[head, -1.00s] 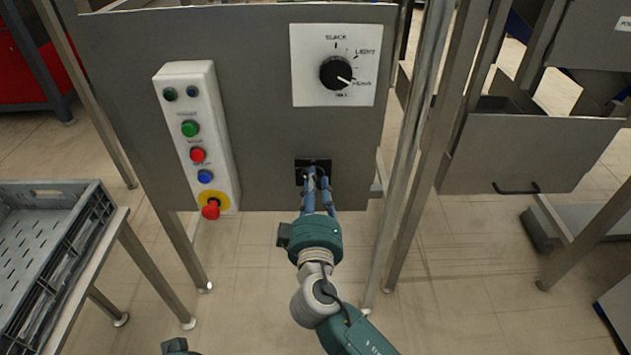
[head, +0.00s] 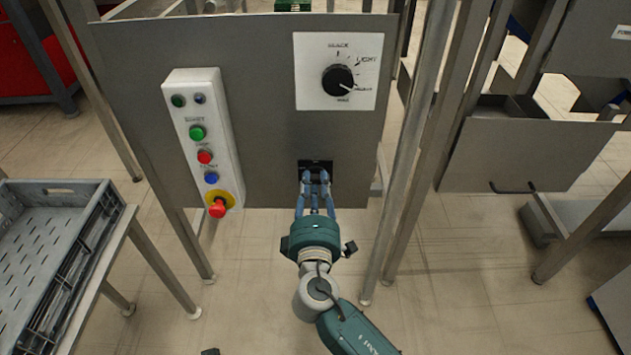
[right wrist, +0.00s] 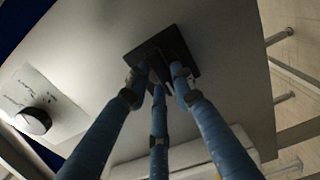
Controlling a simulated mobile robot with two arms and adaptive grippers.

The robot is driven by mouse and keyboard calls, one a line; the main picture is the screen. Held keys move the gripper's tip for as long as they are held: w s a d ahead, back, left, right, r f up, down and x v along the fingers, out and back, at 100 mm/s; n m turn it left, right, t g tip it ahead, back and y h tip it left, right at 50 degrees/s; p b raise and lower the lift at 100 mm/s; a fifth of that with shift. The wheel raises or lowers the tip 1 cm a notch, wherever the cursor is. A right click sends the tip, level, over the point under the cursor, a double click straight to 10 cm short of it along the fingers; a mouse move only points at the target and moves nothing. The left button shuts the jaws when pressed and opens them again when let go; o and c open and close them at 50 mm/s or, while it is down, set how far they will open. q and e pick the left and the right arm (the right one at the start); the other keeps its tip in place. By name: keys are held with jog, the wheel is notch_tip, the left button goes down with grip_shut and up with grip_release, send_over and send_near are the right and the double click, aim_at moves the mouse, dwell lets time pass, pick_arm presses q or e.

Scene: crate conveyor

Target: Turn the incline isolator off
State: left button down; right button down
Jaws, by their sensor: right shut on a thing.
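The incline isolator (head: 315,164) is a small black square plate low on the grey panel; in the right wrist view its black plate (right wrist: 150,48) has a raised dark handle. My right gripper (head: 315,177) reaches it from below, its blue fingers shut on the handle. In the right wrist view the fingers (right wrist: 160,80) surround the handle, which they partly cover. The handle's exact angle is hard to tell. My left gripper is not clearly seen; only a small dark piece shows at the head view's bottom edge.
Above the isolator is a white plate with a black rotary knob (head: 338,80). To the left, a white button box (head: 204,135) carries a red emergency button (head: 218,207). A grey crate (head: 98,225) lies at left. A metal post (head: 412,150) stands close right of the panel.

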pick_arm(q)
jog(key=shift+s+f, duration=0.15)
jog(key=shift+f, duration=0.25)
pick_arm(e)
jog(key=shift+a, duration=0.1)
jog(key=c, duration=1.5)
grip_release()
jog(key=shift+o, duration=0.2)
jog(key=shift+s, duration=0.2)
jog(key=s, duration=1.1)
jog(key=shift+s, duration=0.3)
jog(key=shift+f, duration=0.1)
